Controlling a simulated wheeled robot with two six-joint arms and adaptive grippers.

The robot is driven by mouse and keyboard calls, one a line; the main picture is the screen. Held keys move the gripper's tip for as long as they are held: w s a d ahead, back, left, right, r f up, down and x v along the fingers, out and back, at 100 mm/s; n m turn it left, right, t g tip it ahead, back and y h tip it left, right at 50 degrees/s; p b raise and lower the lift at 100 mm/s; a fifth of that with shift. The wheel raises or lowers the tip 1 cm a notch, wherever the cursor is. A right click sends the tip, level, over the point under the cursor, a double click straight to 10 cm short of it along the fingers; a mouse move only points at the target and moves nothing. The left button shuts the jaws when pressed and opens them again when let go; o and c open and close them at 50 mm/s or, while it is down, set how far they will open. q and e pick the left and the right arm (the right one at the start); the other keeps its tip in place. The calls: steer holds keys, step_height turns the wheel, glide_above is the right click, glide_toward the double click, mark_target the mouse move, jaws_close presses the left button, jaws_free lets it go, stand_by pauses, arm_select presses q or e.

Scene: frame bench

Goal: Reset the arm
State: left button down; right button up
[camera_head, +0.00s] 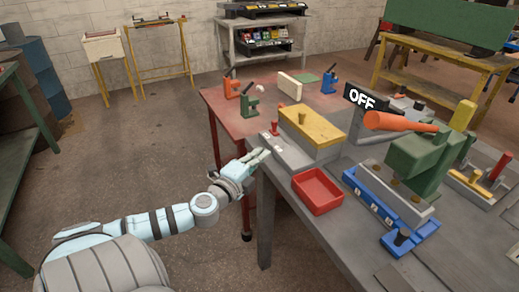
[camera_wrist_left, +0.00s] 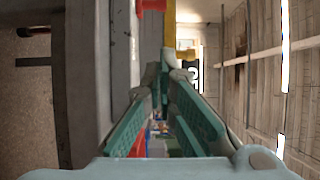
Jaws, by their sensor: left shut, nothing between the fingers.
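My left arm reaches in from the left in the head view. Its gripper (camera_head: 256,157) is at the near left corner of the grey bench (camera_head: 345,255), by the grey block that carries a small red lever (camera_head: 274,129). The gripper is shut and empty. In the left wrist view its two green fingers (camera_wrist_left: 165,75) come together at the tips, with a red part and a yellow part beyond them. My right gripper does not show in either view.
A red open tray (camera_head: 318,190), a yellow-topped box (camera_head: 312,124), an OFF sign (camera_head: 361,98) and a green machine with an orange handle (camera_head: 400,122) stand on the bench. A red table (camera_head: 225,108) with clamps adjoins it.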

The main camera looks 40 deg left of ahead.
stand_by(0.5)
arm_select(q)
steer(key=s+a+f+n+g+y, duration=0.1)
steer(key=s+a+f+n+g, duration=0.2)
steer(key=f, duration=0.6)
steer(key=s+a+f+n+g+p, duration=0.15)
steer(key=s+a+f, duration=0.25)
steer(key=f, duration=0.5)
steer(key=s+a+f+n+g+y+b, duration=0.1)
steer(key=s+a+f+n+g, duration=0.25)
steer(key=f, duration=0.55)
steer(key=s+d+f+n+g+h+p, duration=0.1)
steer(key=s+d+f+n+g, duration=0.3)
steer(key=s+f, duration=0.55)
steer(key=s+d+f+n+g+h+p, duration=0.1)
steer(key=s+d+f+g, duration=0.1)
steer(key=s+d+f, duration=0.55)
steer(key=s+d+f+n+g+h, duration=0.1)
steer(key=s+d+f, duration=0.1)
steer(key=s+d, duration=0.4)
steer(key=s+d+f+n+g+h+p, duration=0.1)
steer(key=s+d+f+h, duration=0.1)
steer(key=s+d, duration=0.4)
steer(key=d+f, duration=0.1)
steer(key=d, duration=0.2)
steer(key=shift+s+d+f, duration=0.2)
steer(key=shift+s+f, duration=0.15)
steer(key=shift+s, duration=0.05)
